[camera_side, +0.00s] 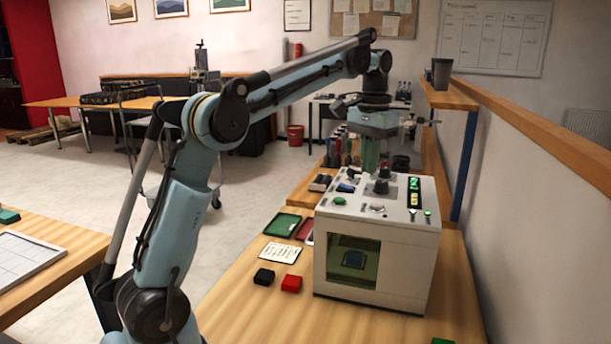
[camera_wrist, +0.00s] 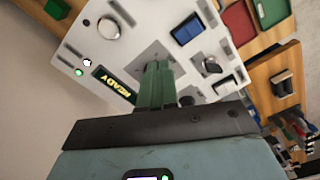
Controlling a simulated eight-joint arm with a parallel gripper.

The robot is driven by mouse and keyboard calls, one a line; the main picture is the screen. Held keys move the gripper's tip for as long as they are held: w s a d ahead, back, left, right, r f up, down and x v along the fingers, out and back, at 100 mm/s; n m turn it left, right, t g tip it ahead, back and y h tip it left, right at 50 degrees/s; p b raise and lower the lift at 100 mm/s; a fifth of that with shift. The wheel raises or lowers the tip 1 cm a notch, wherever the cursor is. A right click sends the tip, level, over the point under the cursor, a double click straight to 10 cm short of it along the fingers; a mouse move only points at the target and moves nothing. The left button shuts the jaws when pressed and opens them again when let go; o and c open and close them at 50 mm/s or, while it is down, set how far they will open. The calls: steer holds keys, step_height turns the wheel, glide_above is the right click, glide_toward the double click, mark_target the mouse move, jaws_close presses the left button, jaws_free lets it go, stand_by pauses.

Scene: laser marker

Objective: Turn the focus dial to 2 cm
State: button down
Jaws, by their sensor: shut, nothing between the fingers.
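The white laser marker (camera_side: 375,250) stands on the wooden bench, with controls on its top. A dark knob (camera_side: 381,187) stands on the top panel, just below my gripper (camera_side: 370,168). In the wrist view my gripper (camera_wrist: 157,68) shows green fingers closed together and empty, over a grey plate on the panel. The fingers hide part of that plate. The panel also carries a silver round control (camera_wrist: 108,28), a dark-and-silver knob (camera_wrist: 210,66) and a blue switch (camera_wrist: 187,28). I cannot read any dial scale or tell which control is the focus dial.
A display reading READY (camera_wrist: 113,83) and a lit green lamp (camera_wrist: 79,72) are on the panel. Green tray (camera_side: 282,224), white card (camera_side: 281,253), black block (camera_side: 264,277) and red block (camera_side: 291,284) lie left of the machine. A wall with a ledge (camera_side: 545,135) runs along the right.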

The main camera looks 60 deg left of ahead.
step_height(320, 180, up, 2)
steer(key=shift+r, duration=0.2)
steer(key=s+d, duration=0.1)
steer(key=s+d+t, duration=0.1)
steer(key=d, duration=0.1)
steer(key=s+d+f+m+t, duration=0.1)
steer(key=shift+d, duration=0.4)
steer(key=shift+m+t+y, duration=0.3)
steer(key=shift+t, duration=0.6)
steer(key=s+d+f, duration=0.1)
steer(key=s, duration=0.1)
steer(key=s+d+f, duration=0.1)
steer(key=d+f, duration=0.1)
steer(key=shift+s+d+f, duration=0.15)
steer(key=shift+s+d, duration=0.1)
steer(key=shift+s, duration=0.15)
steer(key=s+d+f+m+t, duration=0.1)
steer(key=s+d+f+t, duration=0.2)
steer(key=s+d+f, duration=0.2)
steer(key=s+f, duration=0.3)
steer(key=f, duration=0.3)
steer(key=shift+s, duration=0.3)
